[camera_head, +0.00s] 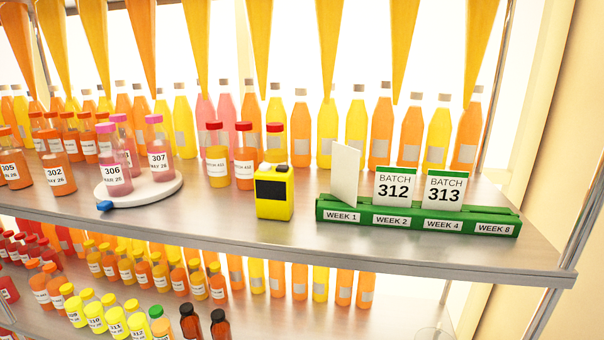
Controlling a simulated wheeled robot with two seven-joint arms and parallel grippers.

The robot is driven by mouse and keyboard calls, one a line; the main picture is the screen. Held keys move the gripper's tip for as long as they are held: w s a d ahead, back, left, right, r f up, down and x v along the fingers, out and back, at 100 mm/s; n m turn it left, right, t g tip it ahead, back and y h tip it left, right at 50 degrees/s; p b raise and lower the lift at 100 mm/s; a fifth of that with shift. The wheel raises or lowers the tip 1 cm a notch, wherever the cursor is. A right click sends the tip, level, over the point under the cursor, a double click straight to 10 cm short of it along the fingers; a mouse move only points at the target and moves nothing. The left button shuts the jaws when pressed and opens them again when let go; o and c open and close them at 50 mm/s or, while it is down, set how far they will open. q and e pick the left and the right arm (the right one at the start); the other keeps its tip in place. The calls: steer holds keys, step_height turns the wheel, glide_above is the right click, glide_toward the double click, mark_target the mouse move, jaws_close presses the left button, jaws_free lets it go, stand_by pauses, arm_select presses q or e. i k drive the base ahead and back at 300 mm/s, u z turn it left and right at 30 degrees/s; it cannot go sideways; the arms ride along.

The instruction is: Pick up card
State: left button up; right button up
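A blank white card (345,176) stands tilted in the green rack (508,214), above the "WEEK 1" label. A card reading "BATCH 312" (394,188) stands upright above "WEEK 2". A card reading "BATCH 313" (443,190) stands upright above "WEEK 4". No card stands above the "WEEK 8" label. Neither of my grippers shows in the head view.
A round white stand (150,194) holds pink bottles farther left. Rows of juice bottles fill the back. Bare metal shelf (225,212) shows along the front edge.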

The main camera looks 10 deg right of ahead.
mark_target(345, 160)
steer(key=u, duration=1.5)
steer(key=i, duration=0.75)
steer(key=z, duration=2.95)
